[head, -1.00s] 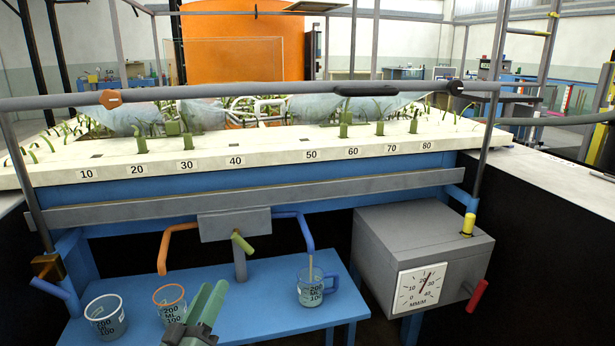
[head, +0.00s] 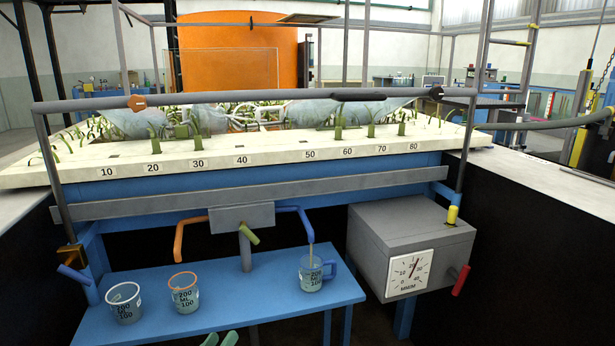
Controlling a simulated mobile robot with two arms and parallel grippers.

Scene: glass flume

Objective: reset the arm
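Only the green fingertips of my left gripper (head: 220,339) show, at the bottom edge of the head view. They are in front of the blue bench (head: 275,304). The two tips stand a little apart with nothing seen between them, so it looks open and empty. The rest of the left arm is cut off by the frame. My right gripper is not in view.
Three beakers stand on the bench: a white-rimmed one (head: 124,304), an orange-rimmed one (head: 184,294) and a blue-handled one (head: 311,275) under a blue pipe (head: 300,214). A grey dial box (head: 390,230) with a red handle (head: 461,280) is at right.

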